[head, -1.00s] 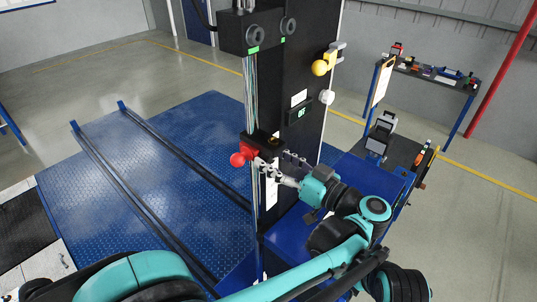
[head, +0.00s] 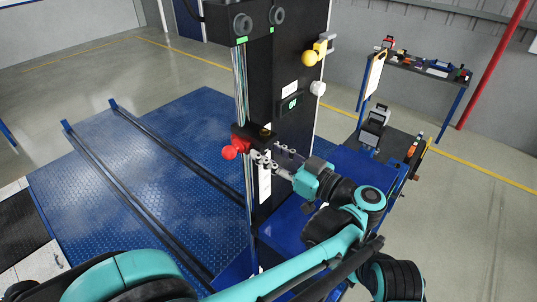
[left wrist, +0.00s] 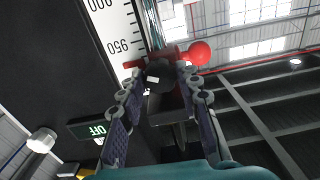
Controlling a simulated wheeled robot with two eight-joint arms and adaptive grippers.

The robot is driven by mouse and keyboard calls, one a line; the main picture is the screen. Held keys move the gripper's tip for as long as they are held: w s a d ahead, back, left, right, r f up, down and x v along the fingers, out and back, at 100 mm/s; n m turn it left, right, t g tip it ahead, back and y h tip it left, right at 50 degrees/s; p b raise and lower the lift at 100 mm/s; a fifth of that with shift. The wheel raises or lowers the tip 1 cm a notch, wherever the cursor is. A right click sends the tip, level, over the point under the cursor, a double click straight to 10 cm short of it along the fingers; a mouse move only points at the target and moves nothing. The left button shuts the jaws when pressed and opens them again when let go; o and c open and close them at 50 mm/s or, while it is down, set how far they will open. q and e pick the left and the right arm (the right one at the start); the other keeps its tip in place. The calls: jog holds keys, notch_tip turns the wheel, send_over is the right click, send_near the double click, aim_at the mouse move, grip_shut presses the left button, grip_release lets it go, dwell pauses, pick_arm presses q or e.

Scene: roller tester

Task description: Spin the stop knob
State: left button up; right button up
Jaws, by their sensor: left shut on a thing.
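The red stop (head: 240,140) with its round red ball sits on the front of the tall black column, and its ball also shows in the left wrist view (left wrist: 200,53). A dark knob (left wrist: 158,76), which looks like the stop knob, is on the stop's near side. My left gripper (head: 262,157) reaches it from the right. In the left wrist view its two linked fingers (left wrist: 158,88) stand on either side of the knob, shut on it. The fingers hide the knob in the head view. My right gripper is not in view.
The black column (head: 287,60) carries a yellow-balled lever (head: 312,56), a white knob (head: 318,88) and a small display (head: 291,104), reading OFF in the wrist view. A blue ramp platform (head: 150,150) lies left. A tool shelf (head: 430,72) stands at the back right.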

pick_arm(q)
jog(key=n+b, duration=0.1)
jog(key=n, duration=0.3)
jog(key=shift+n, duration=0.4)
jog(key=shift+b, duration=0.3)
jog(key=o, duration=1.2)
jog(key=shift+w, duration=0.1)
jog(key=shift+c, duration=0.2)
jog(key=shift+a, duration=0.1)
